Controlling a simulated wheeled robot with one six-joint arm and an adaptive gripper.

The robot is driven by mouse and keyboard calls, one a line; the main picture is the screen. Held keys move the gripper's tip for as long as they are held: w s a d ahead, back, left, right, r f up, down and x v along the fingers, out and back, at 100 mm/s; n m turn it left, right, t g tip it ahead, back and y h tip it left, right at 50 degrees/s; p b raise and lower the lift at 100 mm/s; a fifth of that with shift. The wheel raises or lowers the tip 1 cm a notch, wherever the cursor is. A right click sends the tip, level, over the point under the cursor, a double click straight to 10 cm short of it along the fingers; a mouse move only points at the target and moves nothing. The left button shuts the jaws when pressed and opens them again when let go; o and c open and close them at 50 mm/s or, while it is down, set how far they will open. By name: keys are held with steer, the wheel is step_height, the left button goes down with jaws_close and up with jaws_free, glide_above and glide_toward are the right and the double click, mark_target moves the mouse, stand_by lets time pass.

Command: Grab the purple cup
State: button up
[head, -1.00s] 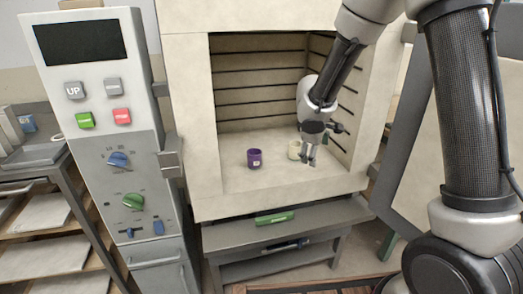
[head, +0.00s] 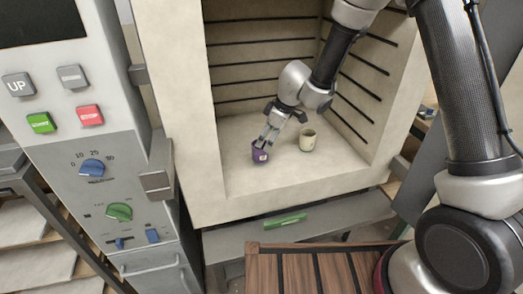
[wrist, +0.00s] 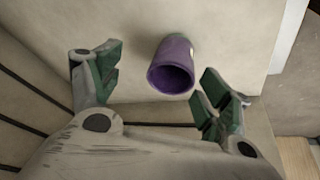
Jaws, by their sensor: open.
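The purple cup (head: 259,156) stands on the kiln floor, left of a cream cup (head: 307,140). The purple cup has a small white label. My gripper (head: 268,141) is inside the kiln, just above and beside the purple cup in the head view, where its fingers overlap the cup's rim. In the wrist view, the purple cup (wrist: 173,66) lies between and beyond the two green-padded fingertips of my open gripper (wrist: 162,84). Gaps show on both sides of the cup, and its dark opening faces the camera. Nothing is held.
The kiln's walls, lined with dark grooves, enclose my gripper on the sides and back. A control panel (head: 60,120) with buttons and knobs stands at the left. A slatted wooden surface (head: 310,270) is in front below. The kiln floor (head: 300,172) is clear at the front.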

mark_target(257, 151)
steer(key=shift+s+a+m+g, duration=0.4)
steer(key=shift+s+a, duration=0.25)
steer(key=shift+s, duration=0.05)
steer(key=x, duration=0.7)
steer(key=shift+w+a+f, duration=0.15)
steer(key=shift+w+a, duration=0.15)
steer(key=shift+a, duration=0.1)
steer(key=c, duration=1.2)
